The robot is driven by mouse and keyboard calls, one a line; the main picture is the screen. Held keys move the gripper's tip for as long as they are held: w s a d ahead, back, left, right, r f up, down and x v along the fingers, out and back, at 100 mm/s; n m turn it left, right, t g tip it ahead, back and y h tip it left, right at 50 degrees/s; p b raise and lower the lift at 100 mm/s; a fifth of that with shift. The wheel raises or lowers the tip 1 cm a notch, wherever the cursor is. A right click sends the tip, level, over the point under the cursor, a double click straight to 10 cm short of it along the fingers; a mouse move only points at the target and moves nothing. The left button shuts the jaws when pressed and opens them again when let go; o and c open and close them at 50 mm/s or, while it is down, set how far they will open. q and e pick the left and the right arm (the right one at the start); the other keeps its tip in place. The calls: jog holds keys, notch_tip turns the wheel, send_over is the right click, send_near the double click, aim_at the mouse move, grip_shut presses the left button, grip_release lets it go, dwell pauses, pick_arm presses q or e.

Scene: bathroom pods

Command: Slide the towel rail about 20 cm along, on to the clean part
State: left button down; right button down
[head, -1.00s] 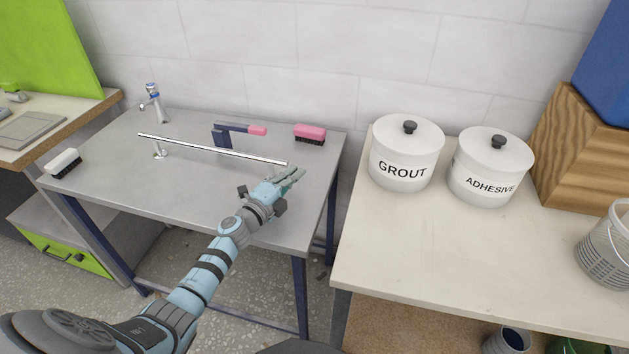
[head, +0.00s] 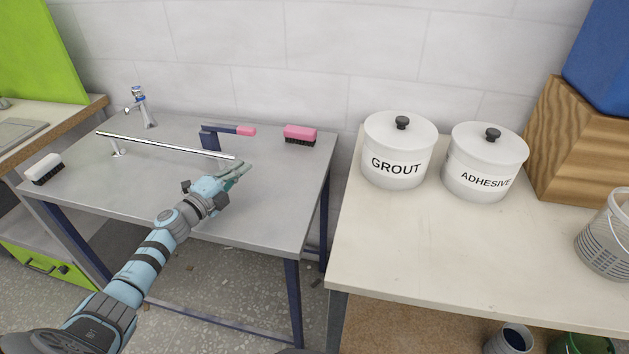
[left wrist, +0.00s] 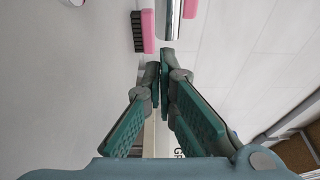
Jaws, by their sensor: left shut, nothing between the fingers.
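The towel rail (head: 165,145) is a thin chrome bar standing on the grey metal bench (head: 270,210), with a bracket foot visible near its left end. My left gripper (head: 243,168) is shut and empty at the rail's right end, its fingertips touching or almost touching it. In the left wrist view, the rail's end (left wrist: 173,22) lies just beyond the closed fingertips (left wrist: 165,55). The rail's right-hand foot is hidden or unclear. I cannot make out a clear border between clean and dirty bench surface. My right gripper is not in view.
A pink brush (head: 300,135) is at the back right, a white brush (head: 44,168) at the left end. A tap (head: 140,108) stands behind the rail's left part. Grout (head: 398,150) and adhesive (head: 485,160) pots are right.

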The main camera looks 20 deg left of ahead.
pick_arm(q)
jog(key=d, duration=0.1)
jog(key=d+p, duration=0.2)
jog(key=shift+w+r, duration=0.2)
jog(key=shift+w, duration=0.1)
jog(key=s, duration=0.1)
jog(key=s+b, duration=0.1)
jog(key=s+f, duration=0.1)
jog(key=s, duration=0.1)
jog(key=shift+d+f, duration=0.1)
jog(key=shift+d, duration=0.15)
jog(key=s, duration=0.3)
jog(key=shift+s+a+r, duration=0.1)
jog(key=shift+a+r, duration=0.15)
jog(key=shift+r, duration=0.1)
jog(key=shift+s+a+r+p, duration=0.1)
jog(key=shift+s+r+p, duration=0.15)
jog(key=shift+s+p, duration=0.8)
jog(key=shift+s+f, duration=0.1)
jog(key=shift+s, duration=0.05)
jog(key=shift+f, duration=0.1)
jog(key=shift+f, duration=0.1)
